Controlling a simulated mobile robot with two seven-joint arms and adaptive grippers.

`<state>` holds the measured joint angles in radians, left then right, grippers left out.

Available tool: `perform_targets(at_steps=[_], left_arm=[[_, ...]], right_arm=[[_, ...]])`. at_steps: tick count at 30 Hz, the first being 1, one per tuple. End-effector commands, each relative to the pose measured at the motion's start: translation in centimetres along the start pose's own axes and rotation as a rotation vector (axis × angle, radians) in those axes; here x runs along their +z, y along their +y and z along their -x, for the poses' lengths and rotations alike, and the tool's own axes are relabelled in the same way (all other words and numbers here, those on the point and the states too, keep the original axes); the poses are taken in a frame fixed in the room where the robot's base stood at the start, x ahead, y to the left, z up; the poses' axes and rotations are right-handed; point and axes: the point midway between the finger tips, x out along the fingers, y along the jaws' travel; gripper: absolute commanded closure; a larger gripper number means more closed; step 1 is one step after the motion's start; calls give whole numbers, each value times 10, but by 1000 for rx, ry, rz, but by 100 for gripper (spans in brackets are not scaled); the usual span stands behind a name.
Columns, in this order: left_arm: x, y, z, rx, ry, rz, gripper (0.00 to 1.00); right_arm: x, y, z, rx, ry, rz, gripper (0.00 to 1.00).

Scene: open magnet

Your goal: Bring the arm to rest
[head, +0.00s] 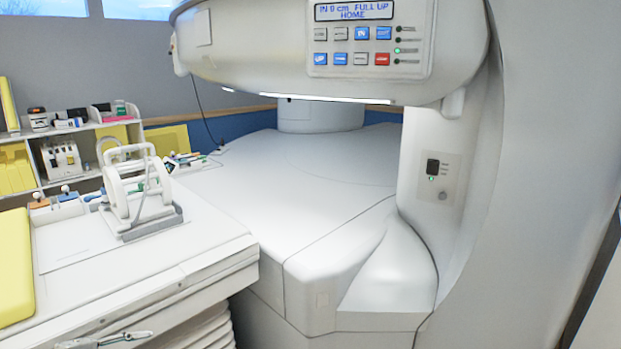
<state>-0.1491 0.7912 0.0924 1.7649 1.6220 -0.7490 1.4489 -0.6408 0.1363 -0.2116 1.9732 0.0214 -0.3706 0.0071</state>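Neither of my grippers shows in the head view, and no arm of mine can be made out. The open magnet has a large white upper part (250,60) above a white lower part (300,175), with an open gap between them. A control panel (368,40) on the upper part has a display reading "IN 0 cm FULL UP HOME", with blue, grey and red buttons. A patient table (90,255) stands at the left. A white ring-shaped coil (137,185) on a grey base stands upright on it.
A yellow pad (14,265) lies on the table's left end. A shelf unit (88,130) with bottles and small boxes stands behind. The magnet's side column (430,170) carries a small switch plate (438,178). The magnet gap looks clear. A small metal fitting (105,340) shows at the bottom left.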

Motion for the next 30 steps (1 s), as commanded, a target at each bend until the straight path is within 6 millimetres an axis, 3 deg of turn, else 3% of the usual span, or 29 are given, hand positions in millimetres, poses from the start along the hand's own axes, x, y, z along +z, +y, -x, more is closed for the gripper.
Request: perform_targets(at_steps=[1,6,12,15,18,22,27,30], left_arm=[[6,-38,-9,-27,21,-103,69],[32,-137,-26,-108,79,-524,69],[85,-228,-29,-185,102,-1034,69],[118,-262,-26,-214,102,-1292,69],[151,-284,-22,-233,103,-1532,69],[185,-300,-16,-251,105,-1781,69],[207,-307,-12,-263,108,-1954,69],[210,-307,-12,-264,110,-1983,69]], right_arm=[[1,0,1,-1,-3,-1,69],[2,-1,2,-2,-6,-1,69],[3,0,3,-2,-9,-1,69],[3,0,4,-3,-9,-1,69],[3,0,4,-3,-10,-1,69],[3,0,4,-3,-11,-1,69],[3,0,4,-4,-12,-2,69],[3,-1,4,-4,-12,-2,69]])
